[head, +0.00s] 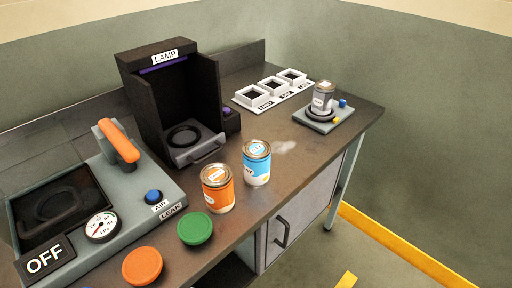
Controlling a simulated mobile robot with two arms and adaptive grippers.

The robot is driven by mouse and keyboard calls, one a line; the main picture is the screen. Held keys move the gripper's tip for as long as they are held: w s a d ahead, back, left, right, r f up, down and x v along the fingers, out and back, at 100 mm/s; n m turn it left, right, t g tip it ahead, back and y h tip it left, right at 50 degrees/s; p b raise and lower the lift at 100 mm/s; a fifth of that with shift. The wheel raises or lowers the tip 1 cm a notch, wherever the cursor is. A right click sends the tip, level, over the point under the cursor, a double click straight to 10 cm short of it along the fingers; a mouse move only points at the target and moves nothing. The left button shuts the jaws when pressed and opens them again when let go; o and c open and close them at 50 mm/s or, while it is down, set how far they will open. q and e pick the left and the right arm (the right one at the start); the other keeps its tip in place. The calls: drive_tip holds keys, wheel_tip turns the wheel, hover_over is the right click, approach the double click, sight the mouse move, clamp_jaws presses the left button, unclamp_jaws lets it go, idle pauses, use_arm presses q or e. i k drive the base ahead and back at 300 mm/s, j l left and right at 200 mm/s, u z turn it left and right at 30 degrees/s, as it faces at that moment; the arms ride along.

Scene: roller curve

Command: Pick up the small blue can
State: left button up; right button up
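A small blue can (257,165) with a pale lid and a white label band stands upright on the dark bench top. It is near the bench's front edge, in the middle of the head view. A similar orange can (218,191) stands upright just to its left and nearer, with a small gap between them. Neither of my grippers shows in the head view.
A black box marked LAMP (166,100) stands behind the cans. A leak tester (104,220), a green disc (195,229) and an orange disc (142,266) are left. White sockets (272,90) and a grey can (323,97) on a small stand (311,122) are right.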

sight(256, 153)
drive_tip(key=k+l+z, duration=0.1)
drive_tip(key=z, duration=0.3)
drive_tip(key=k+l+z, duration=0.35)
drive_tip(key=i+j, duration=0.05)
drive_tip(key=j, duration=0.05)
